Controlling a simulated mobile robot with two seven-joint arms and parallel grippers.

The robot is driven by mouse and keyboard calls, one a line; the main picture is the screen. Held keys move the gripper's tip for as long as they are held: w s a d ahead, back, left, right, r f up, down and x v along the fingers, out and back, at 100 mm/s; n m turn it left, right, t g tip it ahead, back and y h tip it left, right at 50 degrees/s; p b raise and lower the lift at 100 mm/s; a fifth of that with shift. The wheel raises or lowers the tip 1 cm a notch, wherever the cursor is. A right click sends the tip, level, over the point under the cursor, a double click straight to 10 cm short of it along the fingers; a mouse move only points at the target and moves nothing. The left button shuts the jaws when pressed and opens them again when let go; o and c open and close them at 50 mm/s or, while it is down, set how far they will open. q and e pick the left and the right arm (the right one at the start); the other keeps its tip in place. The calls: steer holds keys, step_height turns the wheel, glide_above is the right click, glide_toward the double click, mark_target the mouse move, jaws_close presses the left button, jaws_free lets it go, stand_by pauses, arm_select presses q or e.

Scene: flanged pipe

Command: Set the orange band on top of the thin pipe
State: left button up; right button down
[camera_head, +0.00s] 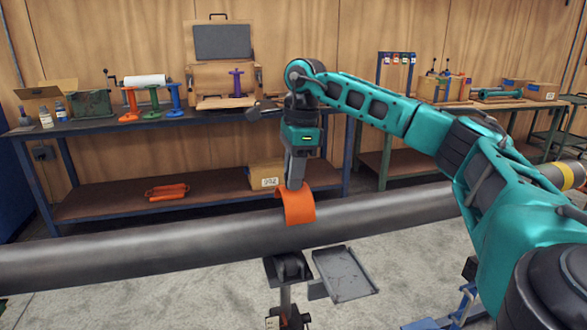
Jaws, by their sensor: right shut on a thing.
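My right gripper (295,180) points down from the teal arm and is shut on the orange band (299,208), a curved, arch-shaped piece. The band's lower part overlaps the upper side of the long grey pipe (150,247) in the picture. I cannot tell whether the band touches the pipe or hangs just above or behind it. The pipe runs across the view from lower left to right, and my right arm hides part of it. My left gripper is not in view.
A dark support (288,268) stands under the pipe, with a grey tray (343,274) beside it. Behind the pipe is a workbench (75,128) with spools and boxes. Its lower shelf holds a cardboard box (265,176) and orange items (167,191). Most of the pipe's left length is clear.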

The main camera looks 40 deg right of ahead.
mark_target(293, 194)
steer(key=shift+f+b, duration=0.7)
steer(key=shift+f, duration=1.5)
steer(key=shift+f+b, duration=0.3)
steer(key=shift+f, duration=0.05)
steer(key=shift+p, duration=0.35)
steer(key=c, duration=0.9)
jaws_free()
steer(key=shift+r, duration=0.1)
